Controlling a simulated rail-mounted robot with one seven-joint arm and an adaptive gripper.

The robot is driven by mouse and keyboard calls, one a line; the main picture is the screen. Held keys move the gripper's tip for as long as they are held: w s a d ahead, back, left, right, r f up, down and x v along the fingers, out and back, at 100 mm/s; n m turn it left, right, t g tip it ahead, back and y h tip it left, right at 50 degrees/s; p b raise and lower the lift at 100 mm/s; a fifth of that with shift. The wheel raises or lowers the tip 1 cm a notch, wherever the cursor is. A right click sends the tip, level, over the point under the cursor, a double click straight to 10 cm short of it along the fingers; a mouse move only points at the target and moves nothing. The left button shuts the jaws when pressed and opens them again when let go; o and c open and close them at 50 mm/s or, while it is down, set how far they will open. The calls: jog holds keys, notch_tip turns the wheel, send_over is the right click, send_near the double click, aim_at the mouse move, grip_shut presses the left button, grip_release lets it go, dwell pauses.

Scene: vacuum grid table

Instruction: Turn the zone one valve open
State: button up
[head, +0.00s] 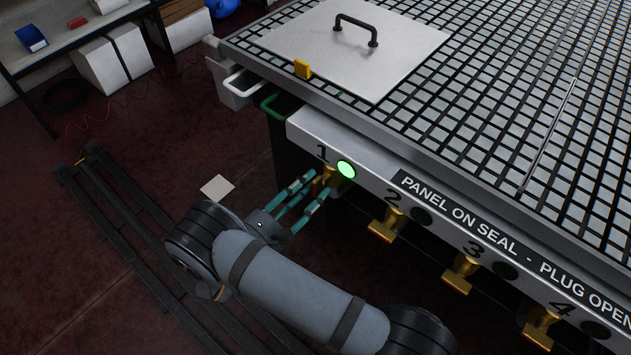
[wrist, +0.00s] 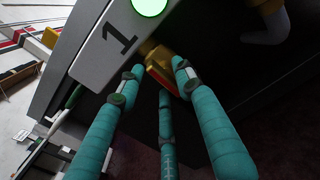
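The zone one valve (head: 327,178) is a gold-yellow handle below the number 1 on the table's front panel, partly hidden by my fingers in the head view. In the wrist view the yellow valve (wrist: 163,62) shows a red-orange end. A round green light (head: 346,169) beside the 1 is lit; it also shows in the wrist view (wrist: 150,5). My gripper (head: 313,183) has teal fingers reaching to the valve. In the wrist view my gripper (wrist: 160,76) has fingertips on either side of the handle. Whether they press on it I cannot tell.
Similar gold valves for zones 2 (head: 386,226), 3 (head: 461,273) and 4 (head: 541,325) lie along the panel to the right, their lights dark. A metal plate (head: 350,55) with a black handle lies on the grid table (head: 480,110).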

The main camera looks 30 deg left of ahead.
jog(key=shift+w+d, duration=0.15)
jog(key=shift+w, duration=0.8)
jog(key=shift+c, duration=1.3)
grip_shut()
